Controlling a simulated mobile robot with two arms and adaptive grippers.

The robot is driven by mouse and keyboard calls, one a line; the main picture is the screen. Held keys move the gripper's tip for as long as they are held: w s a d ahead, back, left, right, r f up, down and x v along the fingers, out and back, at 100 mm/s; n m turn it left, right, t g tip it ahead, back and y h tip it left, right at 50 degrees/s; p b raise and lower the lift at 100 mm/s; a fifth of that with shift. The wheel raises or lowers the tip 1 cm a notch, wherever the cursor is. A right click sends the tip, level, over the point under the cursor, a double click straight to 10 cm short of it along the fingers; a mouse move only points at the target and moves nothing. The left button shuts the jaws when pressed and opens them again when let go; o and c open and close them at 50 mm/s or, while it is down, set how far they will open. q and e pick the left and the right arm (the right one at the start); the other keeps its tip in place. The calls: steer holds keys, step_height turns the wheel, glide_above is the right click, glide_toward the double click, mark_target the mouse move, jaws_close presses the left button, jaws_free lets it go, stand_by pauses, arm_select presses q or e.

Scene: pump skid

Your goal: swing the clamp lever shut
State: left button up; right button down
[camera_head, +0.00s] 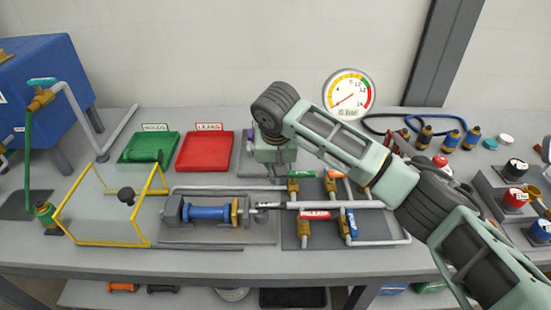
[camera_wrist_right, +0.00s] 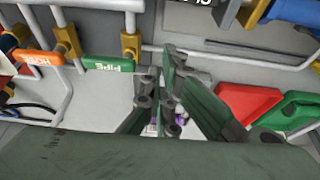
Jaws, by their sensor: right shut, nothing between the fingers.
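The blue cylinder (camera_head: 210,214) lies in a grey cradle with a brass collar at its right end. In the right wrist view part of the blue cylinder (camera_wrist_right: 297,10) shows at the top right. My right gripper (camera_head: 276,172) is behind this piece, pointing down, its fingertips poorly seen. In the wrist view its fingers (camera_wrist_right: 168,75) are together and empty. My left gripper is out of view.
Right of the cradle stands a pipe manifold with coloured valve handles, including a red one (camera_head: 316,214) and a green one (camera_wrist_right: 108,64). Green (camera_head: 137,158) and red (camera_head: 206,162) trays lie behind. A yellow-framed clear guard (camera_head: 100,212) stands left. A pressure gauge (camera_head: 348,93) is on the wall.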

mark_target(270, 208)
steer(key=s+f+p, duration=0.2)
steer(key=f, duration=0.1)
steer(key=shift+f, duration=0.2)
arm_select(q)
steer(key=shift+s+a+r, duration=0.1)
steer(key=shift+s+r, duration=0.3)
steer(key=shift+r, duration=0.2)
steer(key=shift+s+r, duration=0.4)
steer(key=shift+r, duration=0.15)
arm_select(e)
steer(key=shift+s+f, duration=0.15)
steer(key=shift+s, duration=0.2)
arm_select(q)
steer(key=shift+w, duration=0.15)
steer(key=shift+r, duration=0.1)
